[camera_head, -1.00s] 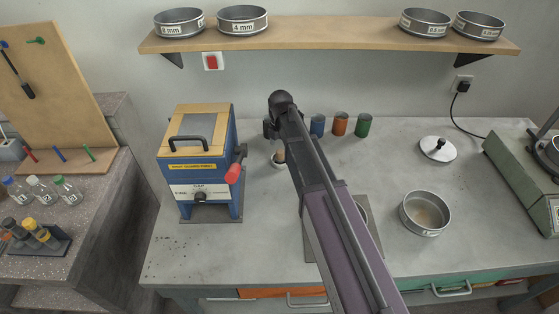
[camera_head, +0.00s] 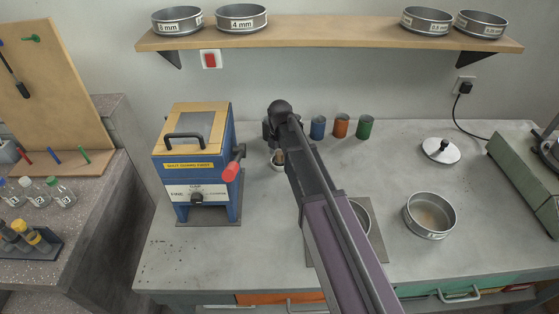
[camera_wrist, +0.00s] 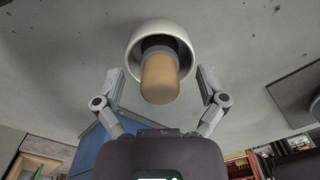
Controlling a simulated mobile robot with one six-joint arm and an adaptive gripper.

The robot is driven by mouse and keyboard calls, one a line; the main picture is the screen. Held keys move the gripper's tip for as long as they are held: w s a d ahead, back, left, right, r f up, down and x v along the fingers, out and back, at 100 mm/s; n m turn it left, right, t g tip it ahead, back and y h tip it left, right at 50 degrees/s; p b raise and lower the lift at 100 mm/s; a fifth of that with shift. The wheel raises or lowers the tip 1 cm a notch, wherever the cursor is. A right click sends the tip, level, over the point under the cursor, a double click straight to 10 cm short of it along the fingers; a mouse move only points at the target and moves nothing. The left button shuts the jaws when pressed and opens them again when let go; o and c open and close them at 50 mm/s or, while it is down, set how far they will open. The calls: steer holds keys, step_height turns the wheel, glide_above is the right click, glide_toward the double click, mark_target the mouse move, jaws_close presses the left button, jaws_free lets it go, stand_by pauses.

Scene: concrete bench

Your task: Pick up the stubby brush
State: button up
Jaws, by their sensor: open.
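The stubby brush shows as a short, rounded tan handle (camera_wrist: 159,80) with a grey collar. It stands in a small white cup (camera_wrist: 181,42) in the wrist view, and its bristles are hidden inside the cup. In the head view the cup (camera_head: 277,165) and handle (camera_head: 278,157) sit on the bench, partly covered by my arm. My gripper (camera_wrist: 161,84) is open, with one finger on each side of the handle in the picture. I see no contact between the fingers and the handle. The gripper's fingers are hidden behind my arm in the head view.
A blue machine (camera_head: 206,187) with a red-handled lever stands left of the cup. Blue (camera_head: 317,128), orange (camera_head: 340,127) and green (camera_head: 364,128) pots stand right. A shelf (camera_head: 330,34) runs above.

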mark_target(280, 153)
steer(key=shift+s+r, duration=0.1)
jaws_close()
steer(key=shift+r, duration=0.1)
stand_by(0.5)
step_height(280, 153, up, 4)
steer(key=p, duration=0.4)
steer(key=s+d, duration=0.1)
steer(key=s, duration=0.4)
steer(key=s+d, duration=0.2)
steer(key=s, duration=0.3)
steer(key=s+d+p, duration=0.1)
steer(key=s, duration=0.4)
steer(key=shift+d+r, duration=0.3)
steer(key=shift+d, duration=0.1)
